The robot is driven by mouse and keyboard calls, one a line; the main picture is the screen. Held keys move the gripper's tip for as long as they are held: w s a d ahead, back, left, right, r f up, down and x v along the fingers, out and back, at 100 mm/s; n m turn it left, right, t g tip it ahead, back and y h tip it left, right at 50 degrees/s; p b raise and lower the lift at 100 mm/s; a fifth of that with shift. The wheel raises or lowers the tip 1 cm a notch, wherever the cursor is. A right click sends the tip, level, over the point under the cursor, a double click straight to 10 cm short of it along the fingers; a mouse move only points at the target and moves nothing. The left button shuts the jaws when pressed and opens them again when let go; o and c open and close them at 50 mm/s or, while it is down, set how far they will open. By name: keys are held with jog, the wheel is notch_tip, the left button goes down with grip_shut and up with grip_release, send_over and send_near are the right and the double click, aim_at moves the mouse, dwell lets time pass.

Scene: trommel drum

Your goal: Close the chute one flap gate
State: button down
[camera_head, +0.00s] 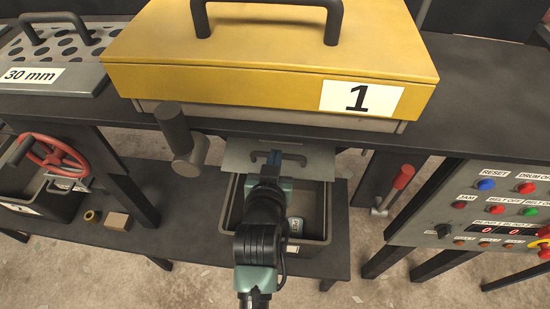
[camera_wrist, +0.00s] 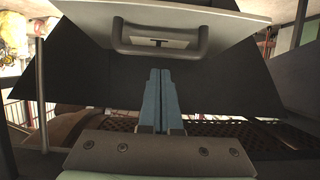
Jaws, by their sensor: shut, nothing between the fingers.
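The chute one flap gate is a pale grey plate (camera_head: 238,154) below the yellow hood marked 1 (camera_head: 230,85). It sticks out under the dark table edge, above a dark bin. Its dark bar handle (camera_head: 255,155) is partly hidden by my gripper (camera_head: 270,163). In the wrist view the flap (camera_wrist: 235,18) fills the top, slanting, with its handle (camera_wrist: 160,50) facing me. My gripper's blue fingers (camera_wrist: 160,72) are together and empty, with their tips just below the handle in the picture. I cannot tell whether they touch the flap.
The dark bin (camera_head: 320,245) stands on a low shelf under the flap. A grey lever with a dark cylinder grip (camera_head: 174,130) juts out left of it.

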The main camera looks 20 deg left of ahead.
jog(key=shift+w+a+f, duration=0.1)
jog(key=shift+w+f, duration=0.2)
jog(key=shift+f, duration=0.35)
jog(key=shift+f, duration=0.1)
jog(key=shift+f+t+b, duration=0.3)
jog(key=shift+f+b, duration=0.2)
jog(key=shift+b, duration=0.55)
